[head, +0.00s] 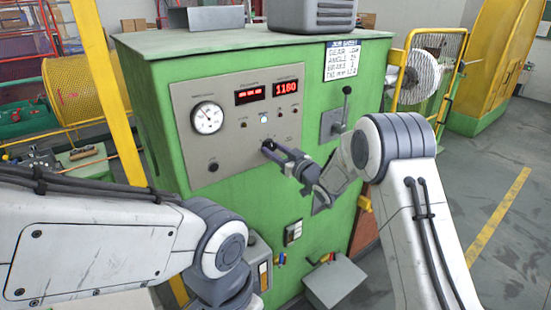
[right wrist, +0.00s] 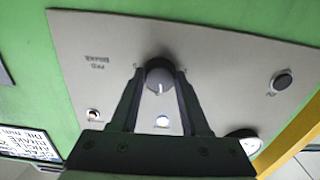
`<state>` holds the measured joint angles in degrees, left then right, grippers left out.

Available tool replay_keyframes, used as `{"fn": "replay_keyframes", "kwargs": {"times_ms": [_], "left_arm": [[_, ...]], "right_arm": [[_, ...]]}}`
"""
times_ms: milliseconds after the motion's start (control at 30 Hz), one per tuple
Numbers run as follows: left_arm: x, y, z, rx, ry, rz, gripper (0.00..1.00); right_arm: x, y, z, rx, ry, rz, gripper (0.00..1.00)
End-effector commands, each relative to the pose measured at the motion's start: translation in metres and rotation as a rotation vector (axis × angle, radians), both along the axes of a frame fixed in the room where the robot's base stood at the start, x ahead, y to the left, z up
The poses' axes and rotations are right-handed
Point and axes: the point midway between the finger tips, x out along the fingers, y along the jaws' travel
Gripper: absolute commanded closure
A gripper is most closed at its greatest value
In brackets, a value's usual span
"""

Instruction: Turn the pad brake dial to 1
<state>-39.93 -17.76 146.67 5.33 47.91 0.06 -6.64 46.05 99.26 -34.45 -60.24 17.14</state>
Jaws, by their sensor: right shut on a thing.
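The pad brake dial (right wrist: 160,72) is a round dark knob with a white pointer line on the grey panel (right wrist: 225,60). In the right wrist view its pointer line runs toward the bottom of the picture. The scale marks around it are too small to read. My right gripper (right wrist: 160,80) has one finger on each side of the dial and is shut on it. In the head view my right gripper (head: 268,146) reaches the lower right of the panel and hides the dial. My left arm comes in from the left; its gripper is out of view.
A job card (head: 342,61) hangs right of the panel. The panel bears a round gauge (head: 207,118), red displays (head: 287,88), small switches and a black knob (head: 213,166). A lever (head: 343,105) stands right of the panel, close to my right arm.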

Motion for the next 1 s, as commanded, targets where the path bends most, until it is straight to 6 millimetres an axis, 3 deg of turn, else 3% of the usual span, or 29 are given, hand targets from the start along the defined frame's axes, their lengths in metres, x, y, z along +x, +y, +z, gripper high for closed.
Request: {"fn": "replay_keyframes", "kwargs": {"times_ms": [33, 300, 1000], "left_arm": [[0.0, 0.0, -0.018, 0.0, 0.0, -0.001, 0.73], [0.0, 0.0, -0.065, 0.0, 0.0, -0.002, 0.73], [0.0, 0.0, -0.17, 0.0, 0.0, -0.001, 0.73]], "right_arm": [[0.001, -0.002, -0.006, -0.03, -0.03, -0.005, 1.0], [0.001, -0.003, -0.007, -0.237, -0.179, -0.007, 1.0], [0.002, -0.004, -0.005, -0.778, -0.568, -0.006, 1.0]]}}
